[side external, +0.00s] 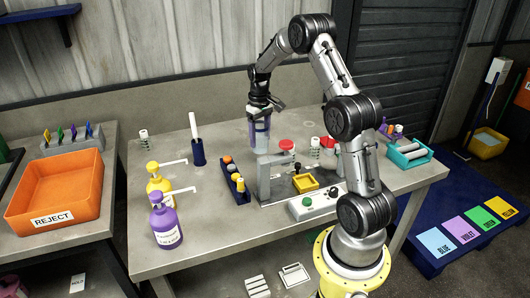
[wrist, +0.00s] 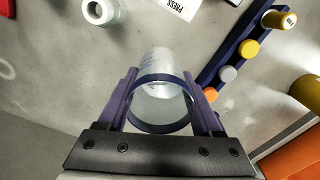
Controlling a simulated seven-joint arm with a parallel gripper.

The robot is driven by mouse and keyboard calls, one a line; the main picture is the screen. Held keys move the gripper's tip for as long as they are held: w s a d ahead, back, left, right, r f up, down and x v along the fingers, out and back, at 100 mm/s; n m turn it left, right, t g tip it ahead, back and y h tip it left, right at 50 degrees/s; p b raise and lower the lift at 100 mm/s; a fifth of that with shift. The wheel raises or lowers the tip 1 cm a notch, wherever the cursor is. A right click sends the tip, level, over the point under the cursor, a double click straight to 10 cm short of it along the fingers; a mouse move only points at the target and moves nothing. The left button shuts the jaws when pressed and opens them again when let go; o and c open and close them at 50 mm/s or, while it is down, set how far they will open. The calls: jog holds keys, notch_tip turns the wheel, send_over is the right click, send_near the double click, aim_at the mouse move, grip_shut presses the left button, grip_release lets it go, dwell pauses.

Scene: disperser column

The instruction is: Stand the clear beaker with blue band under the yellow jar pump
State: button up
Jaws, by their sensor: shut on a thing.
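The clear beaker with blue band (side external: 260,137) is upright in my gripper (side external: 259,128), above the back middle of the table. In the wrist view, the purple fingers of my gripper (wrist: 163,105) are shut on opposite sides of the beaker (wrist: 160,97), with its blue-banded rim facing the camera. The yellow pump jar (side external: 157,183) stands on the table's left part, well to the left of the beaker and nearer the front. Its spout points right, and the spot under it is clear. The beaker's exact height above the table is hard to tell.
A purple pump jar (side external: 165,225) stands just in front of the yellow one. A dark blue rack (side external: 233,187), a grey press stand (side external: 264,180) and a blue holder with a white rod (side external: 197,150) stand between the jars and the middle. The orange reject bin (side external: 60,190) is left.

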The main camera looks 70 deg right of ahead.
aim_at(260, 151)
jog(key=shift+f, duration=3)
jog(key=shift+f, duration=0.1)
jog(key=o, duration=1.5)
